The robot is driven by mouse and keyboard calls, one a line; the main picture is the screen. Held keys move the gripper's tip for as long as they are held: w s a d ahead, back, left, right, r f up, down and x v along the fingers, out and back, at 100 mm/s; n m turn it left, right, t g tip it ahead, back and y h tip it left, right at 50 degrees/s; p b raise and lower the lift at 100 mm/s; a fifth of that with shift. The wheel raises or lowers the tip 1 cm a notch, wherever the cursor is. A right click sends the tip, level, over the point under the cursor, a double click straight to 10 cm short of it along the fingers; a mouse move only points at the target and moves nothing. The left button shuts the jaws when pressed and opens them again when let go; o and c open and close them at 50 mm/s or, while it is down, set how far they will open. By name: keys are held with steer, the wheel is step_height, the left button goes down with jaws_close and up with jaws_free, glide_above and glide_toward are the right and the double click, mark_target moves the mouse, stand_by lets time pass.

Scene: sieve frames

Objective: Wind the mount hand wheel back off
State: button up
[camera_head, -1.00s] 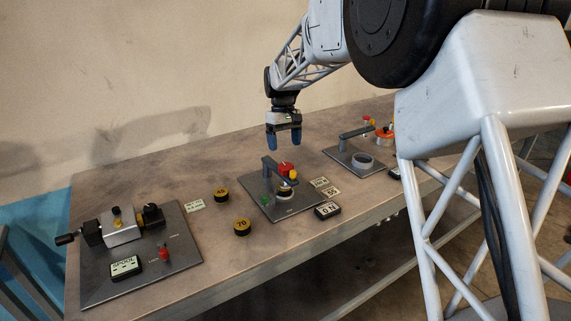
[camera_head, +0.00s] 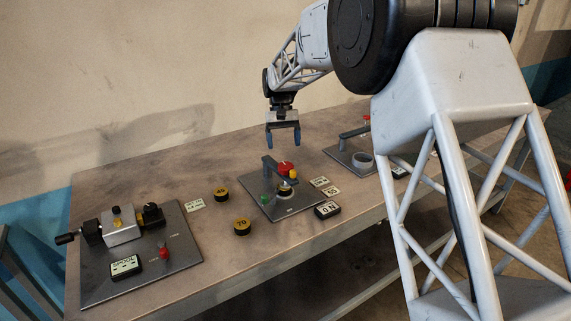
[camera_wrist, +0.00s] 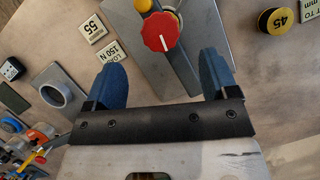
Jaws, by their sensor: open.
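A red hand wheel (camera_head: 285,168) with a white line across its face sits on the grey arm of the middle fixture (camera_head: 290,208). I cannot tell from a label whether it is the mount wheel. It also shows in the wrist view (camera_wrist: 160,32), top centre, just beyond my fingertips. My gripper (camera_head: 283,143) points down above this fixture, apart from the wheel. In the wrist view my gripper (camera_wrist: 163,63) has its two blue fingers wide apart with nothing between them. A yellow knob (camera_head: 293,174) is beside the wheel.
A second grey fixture with a ring (camera_head: 363,160) stands at right, partly behind my arm. A crank fixture (camera_head: 122,230) with a red lever is at left. Black pucks with yellow tops, 45 (camera_head: 221,193) and 70 (camera_head: 242,227), lie between. A display (camera_head: 327,209) is at front.

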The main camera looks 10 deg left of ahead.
mark_target(286, 165)
steer(key=shift+x, duration=3.65)
steer(key=c, duration=0.9)
